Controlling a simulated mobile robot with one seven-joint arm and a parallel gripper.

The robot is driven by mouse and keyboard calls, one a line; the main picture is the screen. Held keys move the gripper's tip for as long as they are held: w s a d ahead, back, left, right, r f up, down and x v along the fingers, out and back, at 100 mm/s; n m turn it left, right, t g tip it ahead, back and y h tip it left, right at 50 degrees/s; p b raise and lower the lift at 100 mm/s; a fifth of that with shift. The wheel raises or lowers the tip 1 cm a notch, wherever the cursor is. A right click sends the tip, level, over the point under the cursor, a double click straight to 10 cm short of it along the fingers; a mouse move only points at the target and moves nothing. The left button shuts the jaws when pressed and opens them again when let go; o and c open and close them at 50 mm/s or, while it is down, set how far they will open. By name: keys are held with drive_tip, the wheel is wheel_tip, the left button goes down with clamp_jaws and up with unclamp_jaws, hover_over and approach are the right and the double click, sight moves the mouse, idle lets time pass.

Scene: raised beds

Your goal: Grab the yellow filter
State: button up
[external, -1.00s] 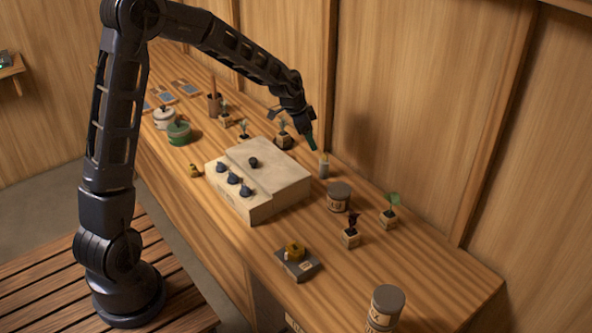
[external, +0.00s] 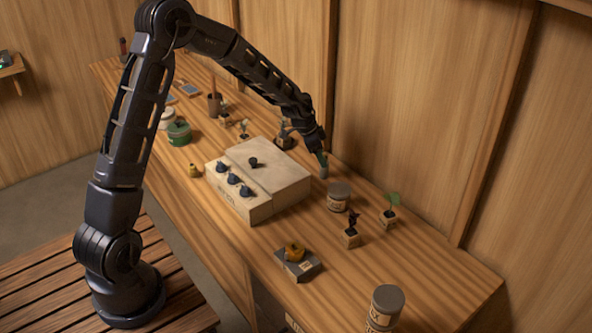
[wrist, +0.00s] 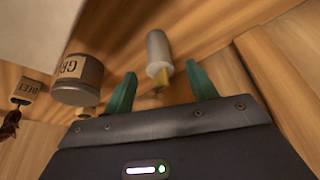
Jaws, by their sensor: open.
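A small yellow piece (wrist: 161,82), which looks like the yellow filter, sticks out of a pale grey cylinder (wrist: 156,48) in the wrist view. The same cylinder (external: 323,172) stands on the bench by the back wall in the external view, its top hidden by my gripper (external: 320,158). My gripper's green fingers (wrist: 161,78) are apart in the wrist view, one on each side of the yellow piece. I see gaps between it and both fingers, so nothing is gripped.
A lidded labelled tin (external: 338,196) stands just right of the cylinder. A large pale box with dark knobs (external: 283,182) is to its left. Potted seedlings (external: 389,215) stand nearby. Other yellow items are on a grey block (external: 295,252) and the bench (external: 194,171).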

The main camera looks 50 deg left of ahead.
sight(324, 172)
drive_tip(key=x, duration=0.4)
drive_tip(key=c, duration=1.1)
drive_tip(key=shift+r, duration=0.1)
